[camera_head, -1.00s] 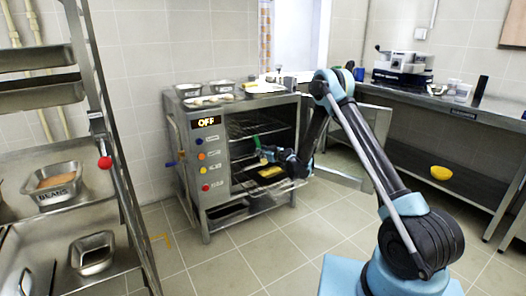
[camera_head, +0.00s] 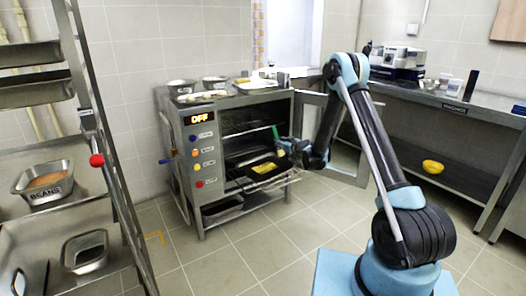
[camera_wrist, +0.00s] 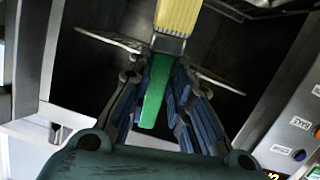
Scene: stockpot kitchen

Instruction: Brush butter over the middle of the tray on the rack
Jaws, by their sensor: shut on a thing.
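My gripper (camera_head: 286,148) is at the front right of the open oven, above the pulled-out rack. In the wrist view my gripper (camera_wrist: 160,95) has its fingers shut around the green handle of a brush (camera_wrist: 157,88); its pale yellow bristles (camera_wrist: 178,14) point away from the gripper. In the head view the brush (camera_head: 276,132) shows as a small green upright piece. A dark tray (camera_head: 250,176) is on the lower oven rack, with a yellow patch (camera_head: 264,167) on it. The brush appears apart from the tray. The bristles are hard to make out in the head view.
The oven (camera_head: 207,160) reads OFF, with its door (camera_head: 343,150) open to the right. Small pans (camera_head: 216,83) stand on top. A shelf rack with a beans container (camera_head: 43,183) is at left. A counter holds a yellow bowl (camera_head: 433,167) below. Floor before the oven is clear.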

